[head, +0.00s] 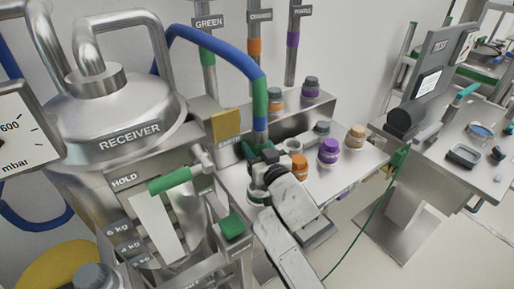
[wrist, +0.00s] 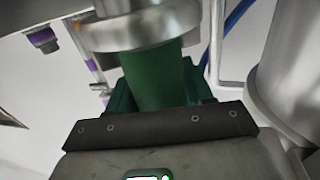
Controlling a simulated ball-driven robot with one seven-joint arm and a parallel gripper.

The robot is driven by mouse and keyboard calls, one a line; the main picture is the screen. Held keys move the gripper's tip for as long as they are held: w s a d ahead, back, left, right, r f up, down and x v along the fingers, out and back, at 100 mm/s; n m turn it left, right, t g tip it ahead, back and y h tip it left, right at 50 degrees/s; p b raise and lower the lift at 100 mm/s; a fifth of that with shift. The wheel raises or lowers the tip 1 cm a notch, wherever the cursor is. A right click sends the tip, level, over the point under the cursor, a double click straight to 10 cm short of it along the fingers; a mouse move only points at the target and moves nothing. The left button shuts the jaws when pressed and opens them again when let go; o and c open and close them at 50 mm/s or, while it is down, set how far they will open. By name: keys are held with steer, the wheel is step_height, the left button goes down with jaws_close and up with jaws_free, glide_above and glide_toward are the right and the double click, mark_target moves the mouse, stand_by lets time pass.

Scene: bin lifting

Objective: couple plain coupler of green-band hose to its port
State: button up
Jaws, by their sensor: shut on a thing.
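The blue hose (head: 215,48) arches over from the left and comes down with a green band (head: 260,97) near its lower end. I cannot tell whether the coupler touches any port.
Orange (head: 297,166), purple (head: 328,151) and tan (head: 357,136) banded fittings stand on the bench close to the right of my gripper. The receiver tank (head: 120,110) and a green-handled lever (head: 170,181) are on the left. A thin green cable (head: 365,225) hangs at the right.

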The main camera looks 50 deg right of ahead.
steer(key=shift+f+b, duration=1.05)
steer(key=shift+f, duration=0.05)
steer(key=shift+f+b, duration=1.15)
steer(key=shift+f+b, duration=1.1)
steer(key=shift+b, duration=0.1)
stand_by(0.5)
steer(key=o, duration=1.4)
steer(key=shift+c, duration=0.2)
steer(key=shift+f, duration=0.1)
